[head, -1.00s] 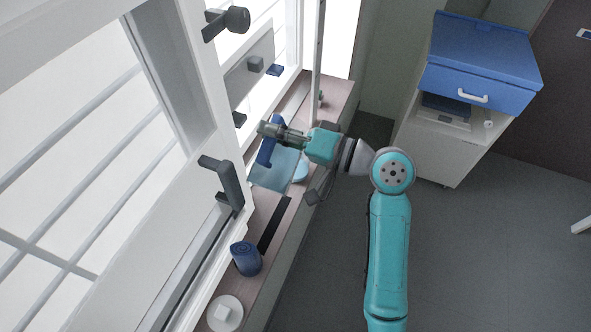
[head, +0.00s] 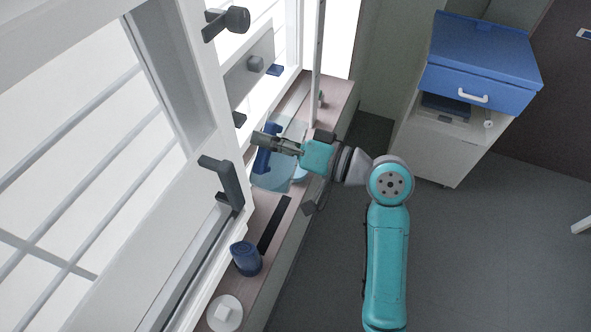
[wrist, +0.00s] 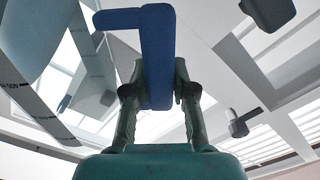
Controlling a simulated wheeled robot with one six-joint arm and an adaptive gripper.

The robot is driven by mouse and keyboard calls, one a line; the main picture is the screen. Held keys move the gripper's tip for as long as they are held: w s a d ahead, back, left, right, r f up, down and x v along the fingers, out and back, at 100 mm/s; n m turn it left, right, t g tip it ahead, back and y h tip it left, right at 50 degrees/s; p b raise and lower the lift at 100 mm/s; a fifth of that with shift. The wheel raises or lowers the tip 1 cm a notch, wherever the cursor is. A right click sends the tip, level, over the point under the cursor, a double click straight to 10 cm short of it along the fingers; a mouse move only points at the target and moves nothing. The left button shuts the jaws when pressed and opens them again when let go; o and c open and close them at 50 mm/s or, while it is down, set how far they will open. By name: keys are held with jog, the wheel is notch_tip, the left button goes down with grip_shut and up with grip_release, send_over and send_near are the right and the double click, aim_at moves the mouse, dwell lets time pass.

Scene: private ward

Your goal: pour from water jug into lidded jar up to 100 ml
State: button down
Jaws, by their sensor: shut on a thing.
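The water jug has a clear bluish body (head: 272,180) and a blue handle (head: 262,161). My gripper (head: 268,142) is shut on that handle, over the windowsill. In the wrist view the handle (wrist: 158,55) stands between my two fingers (wrist: 158,95), and the clear wall (wrist: 28,38) with a dark marked strip is at left. The jug appears tilted; its water level cannot be made out. A pale blue round thing (head: 301,173) shows partly beneath my gripper; I cannot tell whether it is the lidded jar. A dark blue cylinder (head: 246,260) stands nearer on the sill.
A white disc with a square knob (head: 225,314) lies at the sill's near end. A dark flat strip (head: 274,224) lies on the sill. The window frame and its handle (head: 224,182) border the sill closely at left. Open floor and a blue-topped cabinet (head: 480,52) are at right.

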aim_at(271, 166)
jog(key=n, duration=0.1)
jog(key=s+f+n, duration=0.1)
jog(key=n, duration=0.1)
jog(key=f+n, duration=0.1)
jog(key=n, duration=0.1)
jog(key=shift+s+a+f, duration=0.2)
jog(key=shift+a, duration=0.1)
jog(key=shift+w+d+f+n, duration=0.1)
jog(key=shift+w+f+n, duration=0.1)
jog(key=shift+f+n, duration=0.8)
jog(key=shift+w+f+n, duration=0.15)
jog(key=shift+f+n, duration=0.8)
jog(key=shift+n, duration=0.05)
jog(key=shift+r, duration=0.1)
